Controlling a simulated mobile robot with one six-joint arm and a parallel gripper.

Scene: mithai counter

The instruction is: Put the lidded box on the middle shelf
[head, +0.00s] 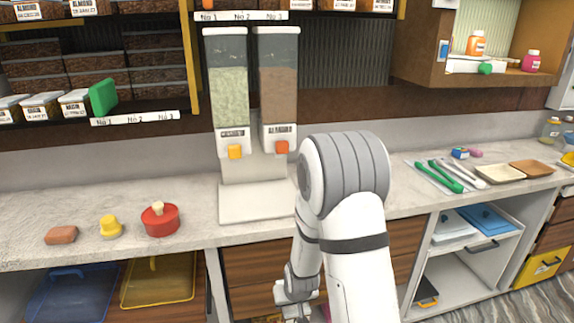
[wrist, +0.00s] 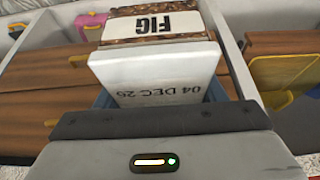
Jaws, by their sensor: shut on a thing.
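My gripper (wrist: 155,118) is shut on a lidded box (wrist: 158,72) in the wrist view. In the head view my gripper (head: 297,298) is low in front of the counter, partly cut off at the bottom edge, and the box is not clear there. Shelves (head: 120,120) at the upper left carry similar lidded boxes (head: 41,105) and number labels. A green item (head: 103,97) stands at the end of the lower row.
The counter (head: 60,198) holds a red pot (head: 160,219), a yellow item (head: 110,227) and a two-bin dispenser (head: 252,110). An open cupboard (head: 470,262) with a blue-lidded container (head: 487,219) is at the right. A blue edge (wrist: 217,90) shows beside the held box.

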